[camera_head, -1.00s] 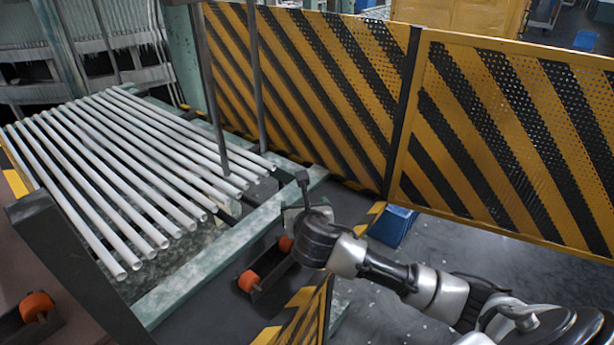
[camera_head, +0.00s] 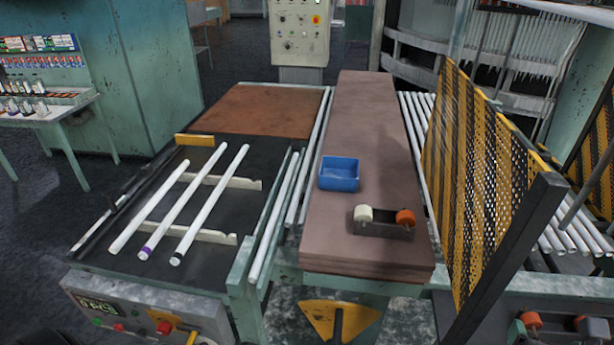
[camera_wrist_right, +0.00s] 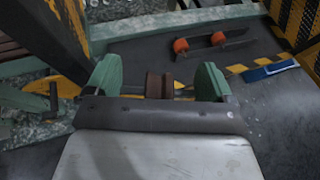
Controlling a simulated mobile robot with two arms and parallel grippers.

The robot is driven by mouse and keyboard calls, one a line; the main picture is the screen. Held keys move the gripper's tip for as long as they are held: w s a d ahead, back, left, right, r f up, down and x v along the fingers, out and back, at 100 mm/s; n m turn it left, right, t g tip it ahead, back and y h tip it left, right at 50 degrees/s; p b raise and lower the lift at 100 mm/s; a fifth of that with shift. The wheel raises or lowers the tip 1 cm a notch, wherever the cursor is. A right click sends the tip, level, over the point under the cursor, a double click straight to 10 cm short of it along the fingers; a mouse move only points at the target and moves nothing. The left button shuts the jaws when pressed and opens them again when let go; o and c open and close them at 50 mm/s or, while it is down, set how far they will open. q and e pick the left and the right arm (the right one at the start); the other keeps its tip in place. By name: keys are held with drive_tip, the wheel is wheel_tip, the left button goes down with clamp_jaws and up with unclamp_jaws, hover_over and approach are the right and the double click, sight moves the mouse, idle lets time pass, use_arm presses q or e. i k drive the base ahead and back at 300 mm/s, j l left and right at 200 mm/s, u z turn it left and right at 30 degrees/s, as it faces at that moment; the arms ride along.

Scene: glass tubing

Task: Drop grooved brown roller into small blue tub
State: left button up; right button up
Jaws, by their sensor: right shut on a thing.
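In the right wrist view, the brown roller (camera_wrist_right: 153,86) sits between the green fingers of my right gripper (camera_wrist_right: 159,82), which is shut on it. The roller's far end and its grooves are hard to make out. In the head view, the small blue tub (camera_head: 340,181) stands upright on the brown slab and looks empty. My left gripper is in neither current view.
A dark holder (camera_head: 384,231) with a white and an orange roller stands right of the tub on the brown slab (camera_head: 350,245). A yellow-black mesh guard (camera_head: 468,180) rises along the right. White tubes (camera_head: 184,200) lie on the left bench. The wrist view shows orange rollers (camera_wrist_right: 181,45) below.

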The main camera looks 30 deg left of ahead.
sight(343, 183)
drive_tip(key=k+j+u, duration=0.2)
drive_tip(key=j+u, duration=0.25)
drive_tip(key=j, duration=0.15)
drive_tip(key=i+u, duration=0.7)
drive_tip(key=l, duration=0.1)
drive_tip(key=i, duration=0.05)
